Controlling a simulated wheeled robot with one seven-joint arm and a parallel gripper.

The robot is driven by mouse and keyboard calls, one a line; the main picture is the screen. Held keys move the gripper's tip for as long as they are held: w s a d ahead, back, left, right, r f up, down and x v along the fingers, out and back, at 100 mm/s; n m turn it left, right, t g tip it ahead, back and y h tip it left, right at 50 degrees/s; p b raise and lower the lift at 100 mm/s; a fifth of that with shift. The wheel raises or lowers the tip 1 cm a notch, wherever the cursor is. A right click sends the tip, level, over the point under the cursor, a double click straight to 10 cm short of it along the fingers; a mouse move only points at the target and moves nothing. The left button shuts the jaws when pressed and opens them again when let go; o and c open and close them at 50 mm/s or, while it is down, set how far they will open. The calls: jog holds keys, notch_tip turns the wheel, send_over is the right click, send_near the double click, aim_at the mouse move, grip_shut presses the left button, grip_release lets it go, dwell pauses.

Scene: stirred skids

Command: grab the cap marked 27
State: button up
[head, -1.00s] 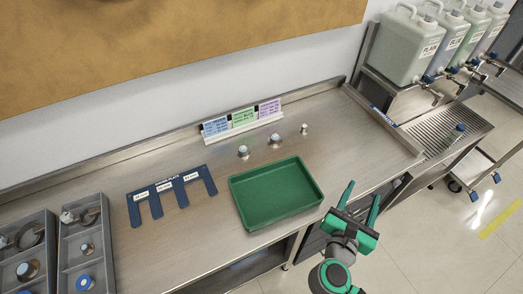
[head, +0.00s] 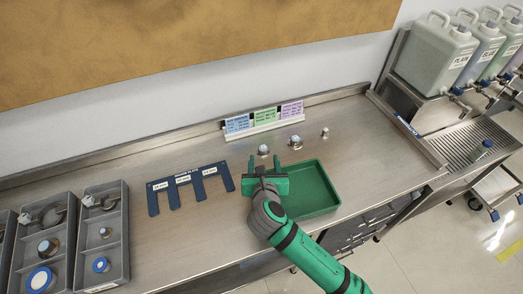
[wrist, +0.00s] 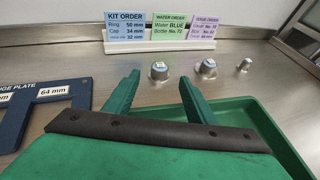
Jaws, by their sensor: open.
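Three small metal caps stand in a row on the steel bench behind the green tray. The left cap (head: 263,150) and the middle cap (head: 295,142) look larger, with pale blue tops; the right cap (head: 325,132) is smaller. In the wrist view the left cap (wrist: 159,72), middle cap (wrist: 207,68) and right cap (wrist: 245,64) all show. I cannot read a 27 on any of them. My gripper (head: 265,165) is open and empty, near the tray's left end. In the wrist view the left cap appears between and beyond the fingertips, apart from them.
The green tray (head: 333,205) is empty where visible. A blue gauge plate (head: 190,168) with slots lies to the left. Order cards (head: 264,116) stand at the back behind the caps. Grey compartment bins (head: 117,250) hold parts at far left. Jugs (head: 432,55) stand at right.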

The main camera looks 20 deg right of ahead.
aim_at(263, 148)
jog(key=shift+x, duration=4.1)
jog(key=c, duration=1.2)
